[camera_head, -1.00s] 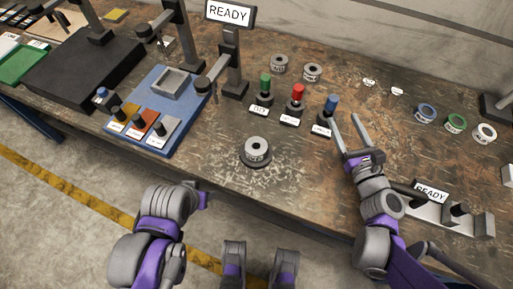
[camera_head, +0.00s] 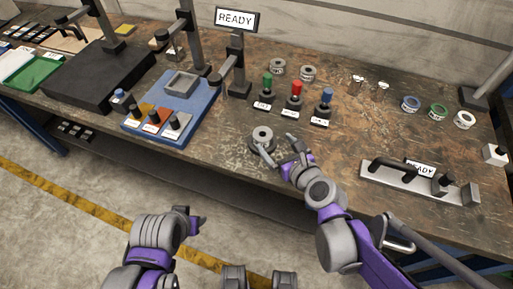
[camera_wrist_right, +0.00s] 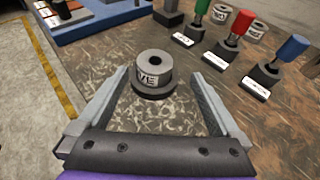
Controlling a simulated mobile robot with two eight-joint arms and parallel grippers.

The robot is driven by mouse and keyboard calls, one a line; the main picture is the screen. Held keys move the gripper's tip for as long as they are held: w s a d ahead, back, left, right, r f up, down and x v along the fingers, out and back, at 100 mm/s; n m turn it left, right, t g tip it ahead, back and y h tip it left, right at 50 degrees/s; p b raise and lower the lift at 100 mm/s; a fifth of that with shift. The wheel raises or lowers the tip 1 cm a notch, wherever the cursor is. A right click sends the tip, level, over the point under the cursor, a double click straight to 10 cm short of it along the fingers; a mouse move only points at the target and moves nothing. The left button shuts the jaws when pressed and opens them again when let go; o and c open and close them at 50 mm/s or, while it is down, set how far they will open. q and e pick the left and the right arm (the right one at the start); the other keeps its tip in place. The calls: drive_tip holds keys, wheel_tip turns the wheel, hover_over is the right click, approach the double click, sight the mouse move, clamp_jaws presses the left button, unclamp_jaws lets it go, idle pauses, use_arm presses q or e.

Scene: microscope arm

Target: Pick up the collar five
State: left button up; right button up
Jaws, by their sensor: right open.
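The collar five is a grey ring with a dark centre hole and a label whose visible end reads "VE"; it sits on a round dark base near the table's front edge in the head view (camera_head: 262,133). It also shows in the right wrist view (camera_wrist_right: 153,67). My right gripper (camera_head: 273,144) is open and empty, low by the collar. In the right wrist view the right gripper's (camera_wrist_right: 160,78) fingers point towards the collar, with their tips on either side of its near part. Contact cannot be told.
Green (camera_head: 267,85), red (camera_head: 296,92) and blue (camera_head: 327,98) handled posts stand behind the collar. Two grey rings (camera_head: 308,74) lie farther back. A blue tray (camera_head: 205,97) is at left. A metal bar fixture (camera_head: 420,183) is at right. Bare table lies right of the collar.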

sight(261, 132)
drive_tip(key=shift+a, duration=0.35)
drive_tip(key=b+x, duration=0.1)
drive_tip(key=x, duration=0.3)
drive_tip(key=shift+w+f, duration=0.2)
drive_tip(key=shift+w, duration=0.15)
drive_tip(key=shift+a+b+x, duration=0.2)
drive_tip(key=shift+b+x, duration=0.25)
drive_tip(key=shift+x, duration=2.5)
drive_tip(key=shift+s+f, duration=0.1)
drive_tip(key=shift+s, duration=0.1)
drive_tip(key=shift+c, duration=0.2)
clamp_jaws()
